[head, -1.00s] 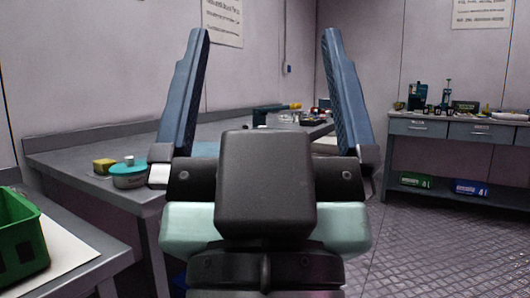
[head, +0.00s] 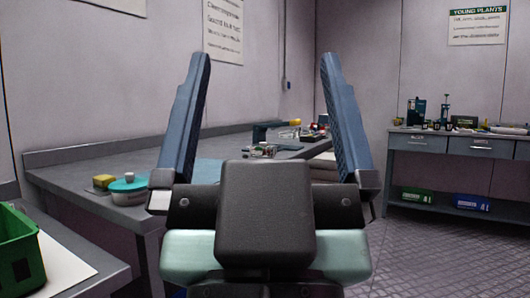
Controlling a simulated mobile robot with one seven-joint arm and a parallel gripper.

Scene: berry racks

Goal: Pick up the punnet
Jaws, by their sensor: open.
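My gripper (head: 265,75) is open, its two blue fingers spread wide and pointing up in the middle of the head view. Nothing is between the fingers. A green container with an open top (head: 18,250), which may be the punnet, stands on a white sheet (head: 65,265) at the lower left, cut off by the picture's edge. My gripper is to the right of it and apart from it. I cannot see what is inside it.
A grey bench (head: 70,178) along the wall holds a teal-lidded tub (head: 129,192), a yellow block (head: 104,181) and small tools. A drawer table (head: 440,143) with bottles and boxes stands at the right. The floor (head: 430,250) at the right is clear.

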